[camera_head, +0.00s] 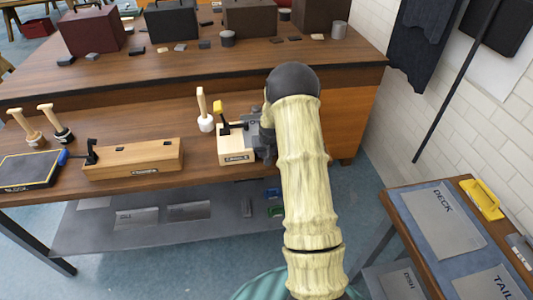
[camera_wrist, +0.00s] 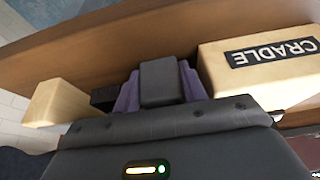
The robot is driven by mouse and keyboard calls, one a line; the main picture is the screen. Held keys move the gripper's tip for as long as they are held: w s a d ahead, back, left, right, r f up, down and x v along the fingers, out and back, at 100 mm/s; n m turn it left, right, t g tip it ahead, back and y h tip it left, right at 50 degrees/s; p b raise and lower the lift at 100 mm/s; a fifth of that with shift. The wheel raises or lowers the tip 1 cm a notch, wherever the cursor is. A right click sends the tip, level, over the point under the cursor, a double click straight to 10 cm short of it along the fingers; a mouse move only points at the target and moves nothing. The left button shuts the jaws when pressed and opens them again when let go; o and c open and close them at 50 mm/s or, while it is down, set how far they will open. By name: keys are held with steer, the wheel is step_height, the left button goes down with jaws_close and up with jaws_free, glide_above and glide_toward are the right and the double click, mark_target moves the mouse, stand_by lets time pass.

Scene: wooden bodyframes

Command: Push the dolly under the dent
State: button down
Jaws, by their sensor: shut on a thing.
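My gripper (camera_wrist: 160,85) is low over the front bench, right beside a pale wooden block labelled CRADLE (camera_wrist: 262,75). The CRADLE block also shows in the head view (camera_head: 237,146), just left of my gripper (camera_head: 262,130). In the wrist view my gripper is shut on a small dark piece, flanked by purple-grey sides. I cannot tell for sure that this is the dolly, as the gripper hides most of it. No dent can be made out.
Boxes line the back bench (camera_head: 250,60). A side table (camera_head: 388,203) with DECK and TAIL sheets is at right.

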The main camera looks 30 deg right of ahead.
steer(key=shift+w+d+r, duration=0.1)
steer(key=shift+w+d, duration=0.25)
steer(key=shift+w, duration=0.35)
steer(key=c, duration=1.2)
jaws_free()
steer(key=o, duration=0.5)
steer(key=shift+s+d, duration=0.1)
steer(key=shift+d, duration=0.1)
steer(key=shift+a, duration=0.45)
steer(key=shift+s, duration=0.1)
steer(key=b+v, duration=0.1)
steer(key=v, duration=1.6)
steer(key=shift+s+d, duration=0.1)
steer(key=shift+s, duration=0.05)
